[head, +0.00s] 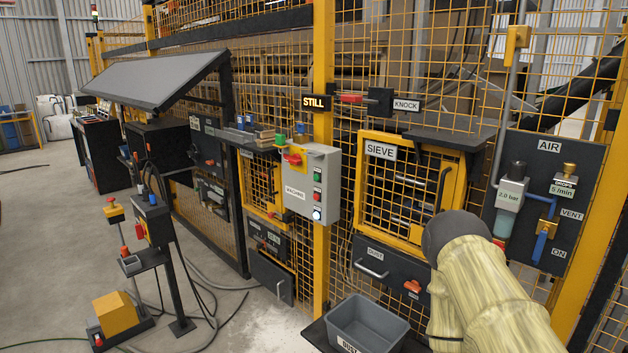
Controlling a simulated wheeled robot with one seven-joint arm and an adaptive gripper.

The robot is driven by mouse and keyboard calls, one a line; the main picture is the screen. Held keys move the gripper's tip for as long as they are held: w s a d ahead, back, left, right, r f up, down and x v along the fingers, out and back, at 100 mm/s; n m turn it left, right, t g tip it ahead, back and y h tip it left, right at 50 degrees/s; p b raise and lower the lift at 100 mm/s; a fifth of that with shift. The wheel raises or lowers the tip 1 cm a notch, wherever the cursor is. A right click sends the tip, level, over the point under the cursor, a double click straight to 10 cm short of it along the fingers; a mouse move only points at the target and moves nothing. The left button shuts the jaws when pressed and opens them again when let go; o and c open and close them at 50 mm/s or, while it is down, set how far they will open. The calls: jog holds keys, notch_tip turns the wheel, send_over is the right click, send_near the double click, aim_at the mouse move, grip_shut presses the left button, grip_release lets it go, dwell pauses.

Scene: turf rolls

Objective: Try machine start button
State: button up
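A grey control box (320,165) labelled MACHINE is mounted on the yellow fence post in the middle of the view. Its front carries a column of small round controls: a green one (317,177), a red one below it, and a pale one (317,213) at the bottom. Which is the start button cannot be read at this size. A sign reading STILL (314,102) hangs above. My arm, in a pale yellow sleeve, enters at the lower right, apart from the box. My gripper does not show.
A mesh door labelled SIEVE (380,151) and a dark DUST drawer (372,265) are right of the box. A grey bin (367,325) stands below. The AIR panel (550,190) is farther right. A pedestal (150,220) and loose cables occupy the left floor.

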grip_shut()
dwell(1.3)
